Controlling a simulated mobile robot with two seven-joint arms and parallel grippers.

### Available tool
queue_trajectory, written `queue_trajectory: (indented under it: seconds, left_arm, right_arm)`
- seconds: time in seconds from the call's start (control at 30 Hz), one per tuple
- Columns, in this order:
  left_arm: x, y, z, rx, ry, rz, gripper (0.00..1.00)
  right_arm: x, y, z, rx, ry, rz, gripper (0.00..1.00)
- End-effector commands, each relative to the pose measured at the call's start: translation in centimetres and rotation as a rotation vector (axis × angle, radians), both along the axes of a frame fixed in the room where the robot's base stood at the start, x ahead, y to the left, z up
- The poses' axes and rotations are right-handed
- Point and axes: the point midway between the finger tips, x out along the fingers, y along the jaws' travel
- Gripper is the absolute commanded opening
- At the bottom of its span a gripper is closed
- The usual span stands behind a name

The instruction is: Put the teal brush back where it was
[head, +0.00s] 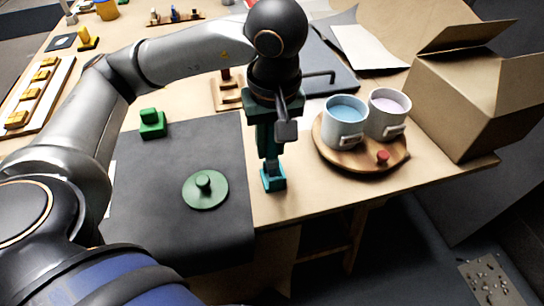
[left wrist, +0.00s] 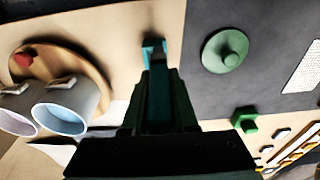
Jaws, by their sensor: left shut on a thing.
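The teal brush (head: 273,180) is upright in my left gripper (head: 269,150), just right of the dark mat's edge. My left gripper points down and is shut on the upper part of the brush. In the left wrist view the brush's teal end (left wrist: 152,46) shows past the fingertips, over bare tabletop. I cannot tell whether its lower end touches the table. The fingers hide the upper part of the brush. My right gripper is in neither view.
A round wooden tray (head: 333,158) with two mugs and a red knob stands to the right. The dark mat (head: 160,190) bears a green disc (head: 206,190) and a green block (head: 152,124). An open cardboard box (head: 475,105) is at the right. The table's front edge is close.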

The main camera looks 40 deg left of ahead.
Motion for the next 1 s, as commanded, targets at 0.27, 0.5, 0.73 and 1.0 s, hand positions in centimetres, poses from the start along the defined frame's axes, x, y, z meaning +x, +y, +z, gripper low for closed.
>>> queue_trajectory:
  seconds: [0.27, 0.5, 0.73, 1.0]
  left_arm:
    - [1.7, 1.0, -2.4, -0.001, 0.001, 0.001, 0.0]
    - [2.1, 1.3, -5.6, 0.0, 0.001, 0.0, 0.0]
    - [2.1, 1.2, -5.9, 0.0, -0.001, -0.001, 0.0]
    - [2.1, 1.2, -6.2, -0.001, -0.002, 0.0, 0.32]
  right_arm:
    - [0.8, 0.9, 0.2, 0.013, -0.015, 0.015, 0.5]
    - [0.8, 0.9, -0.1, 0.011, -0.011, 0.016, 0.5]
    - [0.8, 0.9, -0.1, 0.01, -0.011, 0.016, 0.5]
    - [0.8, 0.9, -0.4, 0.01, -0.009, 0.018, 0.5]
